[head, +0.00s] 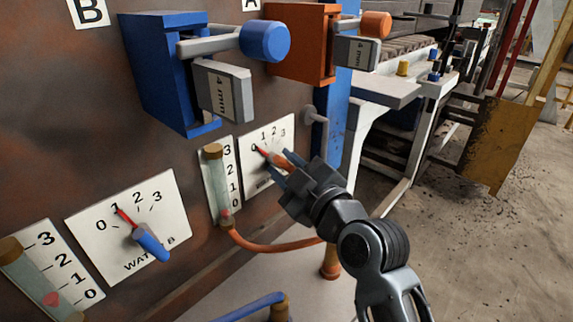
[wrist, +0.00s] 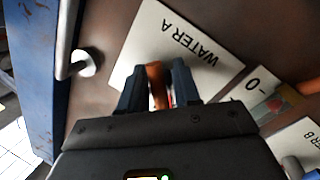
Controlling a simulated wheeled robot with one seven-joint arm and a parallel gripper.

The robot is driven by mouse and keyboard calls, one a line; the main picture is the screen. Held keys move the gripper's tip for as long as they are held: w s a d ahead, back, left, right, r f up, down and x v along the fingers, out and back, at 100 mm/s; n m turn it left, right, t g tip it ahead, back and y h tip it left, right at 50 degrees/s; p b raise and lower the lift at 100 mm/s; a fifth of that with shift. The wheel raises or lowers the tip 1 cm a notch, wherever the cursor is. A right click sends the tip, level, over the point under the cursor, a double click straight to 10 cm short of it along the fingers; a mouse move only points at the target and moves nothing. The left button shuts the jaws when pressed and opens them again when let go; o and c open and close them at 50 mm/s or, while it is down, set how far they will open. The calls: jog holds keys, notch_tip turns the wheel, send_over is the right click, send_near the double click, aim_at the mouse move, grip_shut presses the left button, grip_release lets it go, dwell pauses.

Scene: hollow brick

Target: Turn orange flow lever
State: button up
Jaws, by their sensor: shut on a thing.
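The orange flow lever (head: 280,159) sits on the white WATER A dial plate (head: 281,134), and its red pointer tip is near the 0 mark. My gripper (head: 283,170) is at this lever, and its fingers hide part of it. In the wrist view the orange lever (wrist: 156,82) stands between the two fingers of my gripper (wrist: 159,88), which are shut on it. The WATER A plate (wrist: 150,48) appears upside down there.
A blue lever (head: 150,242) on the WATER B plate (head: 90,222) has its red pointer near 1. A gauge tube (head: 217,180) stands left of the orange lever. Blue (head: 160,80) and orange (head: 298,45) boxes jut out above. A grey wall knob (wrist: 84,62) is beside the plate.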

jog(key=m+p, duration=0.1)
jog(key=m+g+p, duration=0.1)
jog(key=m+p, duration=0.2)
jog(key=m, duration=0.1)
jog(key=shift+s+a+g, duration=0.3)
jog(key=shift+g, duration=0.1)
jog(key=m+p, duration=0.1)
jog(key=m, duration=0.1)
jog(key=m+g+p, duration=0.1)
jog(key=m+p, duration=0.1)
jog(key=shift+s+a+f+g, duration=0.15)
jog(key=shift+s+a+g, duration=0.05)
jog(key=shift+g, duration=0.1)
jog(key=shift+m, duration=0.3)
jog(key=o, duration=0.7)
jog(key=shift+o, duration=1.3)
jog(key=shift+d, duration=0.1)
jog(key=v, duration=0.7)
jog(key=shift+s+d, duration=0.25)
jog(key=shift+c, duration=0.4)
